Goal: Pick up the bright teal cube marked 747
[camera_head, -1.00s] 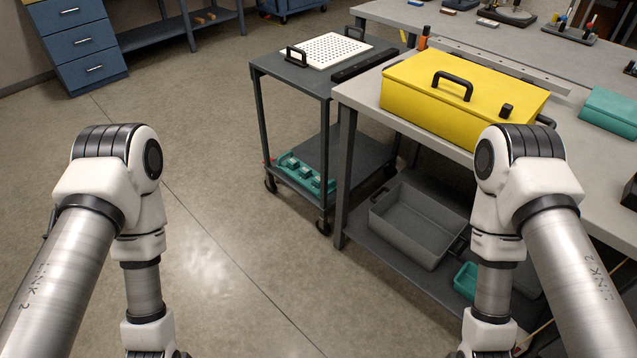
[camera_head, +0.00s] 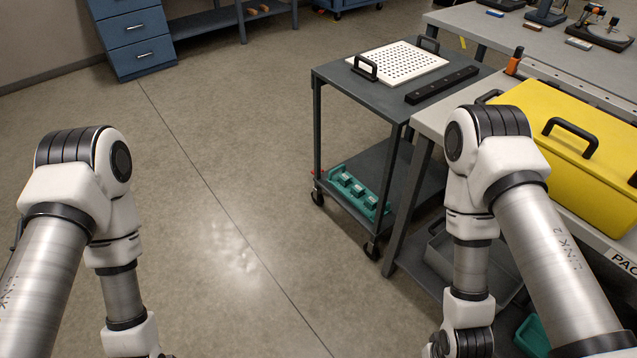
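I cannot make out a bright teal cube marked 747 in the head view. A teal rack (camera_head: 358,194) with several small raised blocks lies on the lower shelf of the grey cart. No marking on it is readable. Part of a teal bin (camera_head: 533,338) shows low at the right, partly behind my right arm. Both of my arms hang bent at the left and right of the picture. Their grippers are below the bottom edge and out of view.
The grey cart (camera_head: 340,78) carries a white perforated plate (camera_head: 403,62) and a black bar (camera_head: 442,85). Beside it a workbench (camera_head: 437,116) holds a yellow case (camera_head: 577,140). A grey bin (camera_head: 440,262) sits on its lower shelf. Blue drawers (camera_head: 133,40) stand at the back left. The left floor is clear.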

